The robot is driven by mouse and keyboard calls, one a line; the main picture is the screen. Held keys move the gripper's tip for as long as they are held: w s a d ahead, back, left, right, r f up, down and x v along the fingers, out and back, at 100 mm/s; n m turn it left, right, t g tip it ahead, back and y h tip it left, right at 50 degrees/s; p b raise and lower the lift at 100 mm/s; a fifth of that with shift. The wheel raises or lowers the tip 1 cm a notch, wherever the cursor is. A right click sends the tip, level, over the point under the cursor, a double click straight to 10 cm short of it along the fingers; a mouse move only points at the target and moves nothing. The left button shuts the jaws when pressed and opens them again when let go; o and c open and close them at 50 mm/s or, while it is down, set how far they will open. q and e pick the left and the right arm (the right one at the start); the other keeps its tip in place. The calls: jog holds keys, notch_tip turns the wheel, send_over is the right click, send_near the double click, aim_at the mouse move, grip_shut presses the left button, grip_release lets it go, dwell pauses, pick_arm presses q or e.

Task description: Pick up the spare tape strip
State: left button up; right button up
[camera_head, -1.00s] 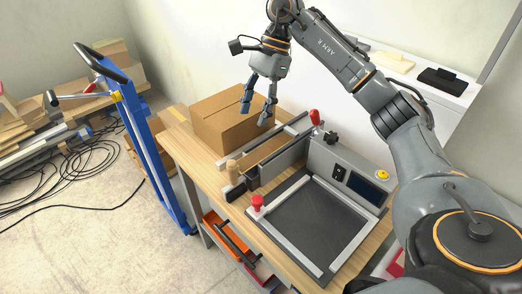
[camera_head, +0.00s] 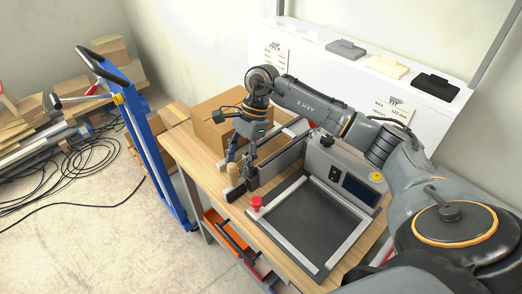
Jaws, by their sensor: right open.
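My right gripper (camera_head: 241,164) is low over the left part of the box former on the wooden workbench (camera_head: 205,160). Its fingers are apart, pointing down beside the wooden handle (camera_head: 233,173) and the dark rail. I cannot tell whether the fingers touch anything. No tape strip can be made out in this view; the arm and gripper cover part of the former. My left gripper is not in view.
A cardboard box (camera_head: 212,122) stands behind the gripper. The former has a dark plate (camera_head: 312,222), a red knob (camera_head: 256,203) and a control panel (camera_head: 345,178). A white shelf (camera_head: 300,60) holds several blocks behind. A blue trolley (camera_head: 150,140) stands left of the bench.

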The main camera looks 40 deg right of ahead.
jog(key=shift+a+f, duration=0.1)
jog(key=shift+f, duration=0.1)
jog(key=c, duration=0.8)
jog(key=shift+c, duration=0.2)
jog(key=shift+r, duration=0.2)
